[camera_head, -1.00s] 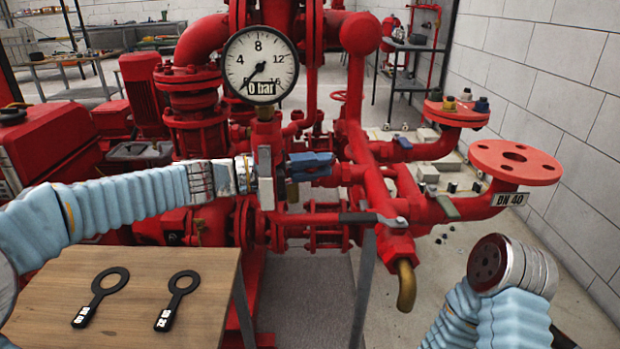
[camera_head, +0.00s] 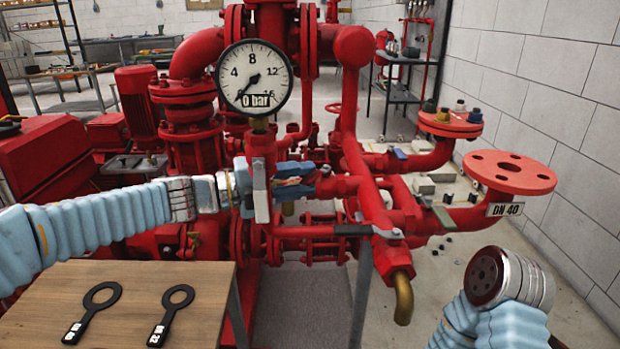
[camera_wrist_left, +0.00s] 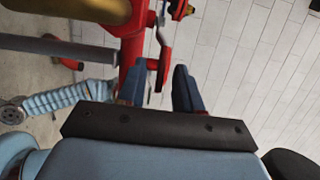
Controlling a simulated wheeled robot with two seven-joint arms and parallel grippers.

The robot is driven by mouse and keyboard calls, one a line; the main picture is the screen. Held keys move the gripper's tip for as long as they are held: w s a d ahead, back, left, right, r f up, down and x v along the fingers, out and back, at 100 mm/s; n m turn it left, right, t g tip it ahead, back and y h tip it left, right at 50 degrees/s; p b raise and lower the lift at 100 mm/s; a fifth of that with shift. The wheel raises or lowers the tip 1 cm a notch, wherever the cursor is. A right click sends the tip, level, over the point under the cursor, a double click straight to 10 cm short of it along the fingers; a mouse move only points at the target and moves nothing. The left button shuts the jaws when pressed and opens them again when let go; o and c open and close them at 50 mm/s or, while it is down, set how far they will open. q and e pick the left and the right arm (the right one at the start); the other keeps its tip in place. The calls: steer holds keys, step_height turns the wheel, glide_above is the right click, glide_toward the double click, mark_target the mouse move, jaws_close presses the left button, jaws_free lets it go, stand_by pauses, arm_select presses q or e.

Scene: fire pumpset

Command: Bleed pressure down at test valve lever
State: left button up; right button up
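My left gripper (camera_head: 300,178) is beside the red pipework, below and right of the round pressure gauge (camera_head: 255,77). Its two blue fingers stand apart, with a gap also seen in the left wrist view (camera_wrist_left: 158,88); nothing is clearly gripped. The gauge needle points lower left, and its label reads 0 bar. A lever with a dark grip and silver end (camera_head: 368,231) lies level above the brass outlet elbow (camera_head: 403,298), below and right of the gripper. I cannot tell whether this is the test valve lever. My right gripper is out of view.
A grey-green lever (camera_head: 439,214) sits on the right branch beside the DN 40 flange (camera_head: 510,171). A wooden table (camera_head: 130,290) at lower left holds two black ring-ended tools.

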arm_select(q)
steer(key=v, duration=1.1)
steer(key=shift+s+a, duration=0.2)
steer(key=shift+a, duration=0.1)
